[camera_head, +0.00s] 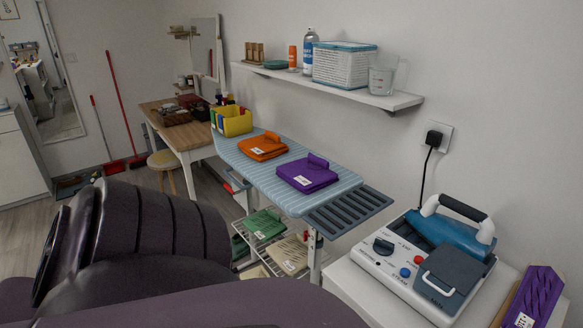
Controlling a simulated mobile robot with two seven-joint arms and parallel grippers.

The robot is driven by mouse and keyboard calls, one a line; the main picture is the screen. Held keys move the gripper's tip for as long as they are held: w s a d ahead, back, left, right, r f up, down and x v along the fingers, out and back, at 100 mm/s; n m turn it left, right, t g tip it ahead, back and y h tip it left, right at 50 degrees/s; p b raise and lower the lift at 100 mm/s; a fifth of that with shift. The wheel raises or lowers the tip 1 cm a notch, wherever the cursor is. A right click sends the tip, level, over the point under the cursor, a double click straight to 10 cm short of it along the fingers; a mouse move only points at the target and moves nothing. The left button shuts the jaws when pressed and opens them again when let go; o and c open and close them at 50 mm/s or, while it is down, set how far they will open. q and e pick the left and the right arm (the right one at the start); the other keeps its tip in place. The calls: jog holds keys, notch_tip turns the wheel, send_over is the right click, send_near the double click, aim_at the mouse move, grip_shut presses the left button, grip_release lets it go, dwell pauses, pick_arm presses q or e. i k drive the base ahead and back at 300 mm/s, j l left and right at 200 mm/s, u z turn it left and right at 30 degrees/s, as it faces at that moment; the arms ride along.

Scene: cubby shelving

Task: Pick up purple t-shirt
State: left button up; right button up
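The purple t-shirt (310,178) lies folded flat, with a small raised roll at its back edge and a white label on its front left corner. It rests on the blue-striped ironing board (345,184), near the board's right end. An orange folded garment (262,147) lies on the board to its left, apart from it. Neither of my grippers shows. Large dark parts of my own body fill the lower left, left of and below the board, and do not cover the t-shirt.
A yellow box (232,122) stands at the board's far end. A wall shelf (345,87) with bottles and a carton hangs above. A steam iron station (425,262) stands at right, with another purple item (537,296) beside it. Green and cream folded garments lie on a rack below the board.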

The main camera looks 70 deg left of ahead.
aim_at(309, 174)
jog(key=u, duration=2.1)
jog(key=i+j+z, duration=0.1)
jog(key=j, duration=0.3)
jog(key=i+j+z, duration=0.1)
jog(key=i+j, duration=0.15)
jog(key=j, duration=0.15)
jog(key=i+j+z, duration=0.1)
jog(key=j, duration=0.3)
jog(key=i+j+z, duration=0.1)
jog(key=j, duration=0.3)
jog(key=i+j+z, duration=0.1)
jog(key=j, duration=0.35)
jog(key=i+l, duration=0.05)
jog(key=i, duration=0.05)
